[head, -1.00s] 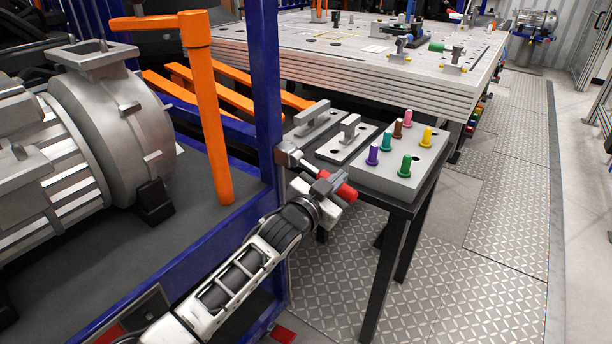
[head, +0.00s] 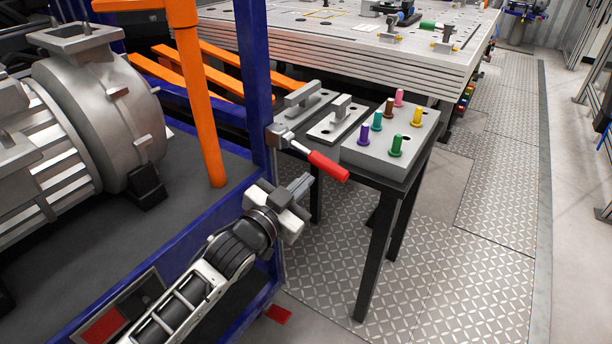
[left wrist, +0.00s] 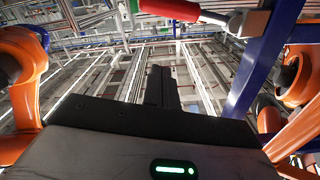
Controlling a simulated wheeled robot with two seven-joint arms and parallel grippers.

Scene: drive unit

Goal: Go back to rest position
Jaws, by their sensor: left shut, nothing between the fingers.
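My left gripper (head: 300,188) is in the lower middle of the head view, beside the blue frame post. It is shut and empty, below the red-handled clamp (head: 327,166) on the post and apart from it. In the left wrist view the shut fingers (left wrist: 161,88) point up, and the red clamp handle (left wrist: 168,9) shows at the top edge. My right gripper is not in view.
A small black table carries a grey block (head: 377,162) with several coloured pegs and two grey handled plates. A motor (head: 100,120) and an orange post (head: 195,100) stand at left. A large grey worktable (head: 350,45) is behind. The patterned floor at right is clear.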

